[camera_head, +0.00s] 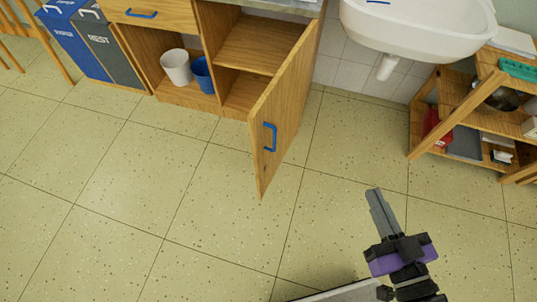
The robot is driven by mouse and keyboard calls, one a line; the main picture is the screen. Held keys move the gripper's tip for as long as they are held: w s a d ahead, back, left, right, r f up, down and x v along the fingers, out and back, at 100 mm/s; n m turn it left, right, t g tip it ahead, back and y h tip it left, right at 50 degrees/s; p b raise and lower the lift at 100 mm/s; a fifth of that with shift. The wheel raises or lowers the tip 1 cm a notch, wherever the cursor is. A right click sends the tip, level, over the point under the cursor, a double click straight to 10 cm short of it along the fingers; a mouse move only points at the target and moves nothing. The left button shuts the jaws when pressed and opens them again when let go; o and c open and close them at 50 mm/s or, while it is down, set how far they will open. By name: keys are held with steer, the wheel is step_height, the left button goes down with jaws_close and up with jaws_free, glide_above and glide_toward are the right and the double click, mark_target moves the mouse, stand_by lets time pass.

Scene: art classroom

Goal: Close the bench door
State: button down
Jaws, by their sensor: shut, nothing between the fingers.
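The bench door (283,120) is wooden with a blue handle (269,138). It hangs on the right side of the wooden bench (208,38) and stands wide open, swung out over the floor. My gripper (375,196) is at the lower right, to the right of the door and apart from it. Its fingers are shut with nothing between them. The open bench shows shelves inside.
A white bucket (175,66) and a blue bucket (202,75) stand in the bench. A white sink (418,27) hangs right of it. A wooden shelf unit (461,110) stands at the right. Blue and grey bins (97,42) stand left. The tiled floor is clear.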

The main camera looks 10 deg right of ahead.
steer(key=w+d+f+m+g+y+b, duration=0.1)
steer(key=w+d+f+m+b, duration=0.15)
steer(key=w+f+b, duration=0.5)
steer(key=w+d+f+m+g+y+b, duration=0.2)
steer(key=w+f+m, duration=0.2)
steer(key=w+f, duration=0.75)
steer(key=g+y+b, duration=0.2)
steer(key=y, duration=0.9)
glide_toward(258, 147)
steer(key=b+x, duration=0.1)
steer(key=x, duration=0.6)
steer(key=shift+s+r+b, duration=0.1)
steer(key=shift+r+b, duration=0.15)
steer(key=shift+b, duration=0.1)
